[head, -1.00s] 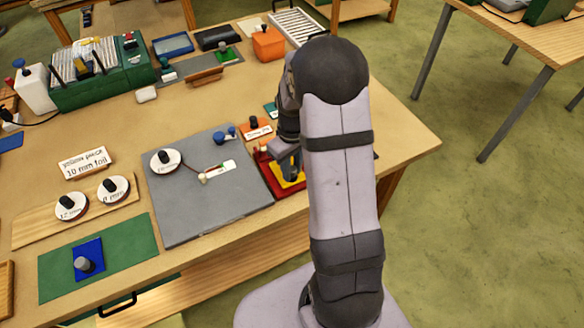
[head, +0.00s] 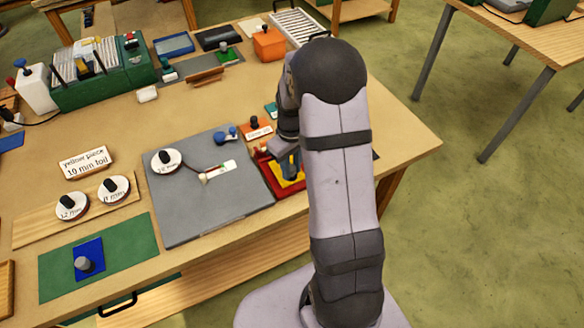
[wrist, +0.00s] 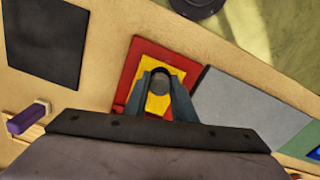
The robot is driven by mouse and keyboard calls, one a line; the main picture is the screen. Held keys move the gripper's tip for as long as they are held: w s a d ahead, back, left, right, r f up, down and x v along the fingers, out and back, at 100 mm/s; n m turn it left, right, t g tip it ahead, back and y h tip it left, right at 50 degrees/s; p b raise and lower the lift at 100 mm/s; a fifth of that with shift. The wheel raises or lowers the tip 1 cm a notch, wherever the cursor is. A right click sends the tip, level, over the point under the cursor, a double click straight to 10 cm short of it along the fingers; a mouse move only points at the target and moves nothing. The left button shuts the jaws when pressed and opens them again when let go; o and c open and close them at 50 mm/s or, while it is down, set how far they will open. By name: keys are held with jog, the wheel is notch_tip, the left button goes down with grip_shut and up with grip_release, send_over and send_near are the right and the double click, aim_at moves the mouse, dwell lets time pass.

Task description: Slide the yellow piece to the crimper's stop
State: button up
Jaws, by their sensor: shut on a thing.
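The yellow piece (wrist: 150,65) is a flat plate with a round grey knob (wrist: 159,82) on top. It lies on the red tray (wrist: 138,50), which also shows in the head view (head: 268,174). In the head view the yellow piece (head: 292,184) is partly hidden by my arm. My gripper (wrist: 160,85) is shut on the grey knob, one finger on each side of it. I cannot tell the crimper or its stop for certain in either view; my gripper and arm cover part of the tray.
A green mat (head: 130,250) with a blue plate is at the front left. The table edge is close on the right.

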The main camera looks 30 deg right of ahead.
jog(key=shift+w, duration=0.55)
jog(key=o, duration=1.1)
jog(key=shift+r+b, duration=1.15)
jog(key=shift+r, duration=2.5)
